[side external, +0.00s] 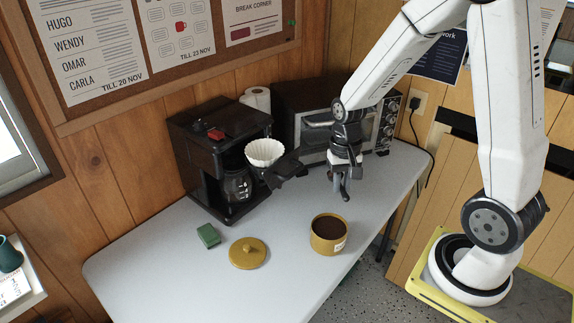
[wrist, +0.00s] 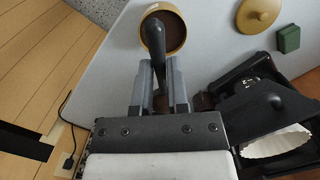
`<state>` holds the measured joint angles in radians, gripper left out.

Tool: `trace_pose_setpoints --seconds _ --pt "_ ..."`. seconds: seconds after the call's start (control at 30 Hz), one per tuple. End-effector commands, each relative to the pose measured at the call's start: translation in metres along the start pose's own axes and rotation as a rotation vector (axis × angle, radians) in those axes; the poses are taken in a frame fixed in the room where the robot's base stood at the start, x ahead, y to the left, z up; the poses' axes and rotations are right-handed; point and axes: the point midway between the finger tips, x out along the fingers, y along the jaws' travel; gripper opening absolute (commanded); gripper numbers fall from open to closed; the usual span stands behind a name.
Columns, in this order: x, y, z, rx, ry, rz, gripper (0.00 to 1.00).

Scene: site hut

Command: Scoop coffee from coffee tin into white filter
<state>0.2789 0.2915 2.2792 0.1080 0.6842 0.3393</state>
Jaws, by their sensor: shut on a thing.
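The mustard coffee tin (side external: 326,246) stands open on the table, dark ground coffee inside; it also shows at the top of the wrist view (wrist: 182,46). The white filter (side external: 264,151) sits in the swung-out black basket of the coffee maker; its pleated edge shows at lower right in the wrist view (wrist: 275,145). My gripper (side external: 342,176) is above the table, higher than the tin and to the right of the filter. In the wrist view its fingers (wrist: 158,95) are shut on a dark scoop (wrist: 154,40). I cannot tell whether the scoop holds coffee.
The black coffee maker (side external: 205,150) with its glass carafe (side external: 237,186) stands at the back left, a toaster oven (side external: 310,138) beside it. The mustard lid (side external: 249,253) and a green sponge (side external: 208,235) lie left of the tin. The front left of the table is clear.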

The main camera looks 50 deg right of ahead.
Motion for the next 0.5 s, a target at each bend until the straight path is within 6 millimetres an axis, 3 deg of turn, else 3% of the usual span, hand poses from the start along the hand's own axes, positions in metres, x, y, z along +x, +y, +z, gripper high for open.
trace_pose_setpoints --seconds 0.2,0.5 --pt "-0.048 -0.001 0.005 -0.001 0.017 -0.009 0.00" --pt "-0.093 -0.002 0.011 -0.002 0.021 -0.014 0.00"
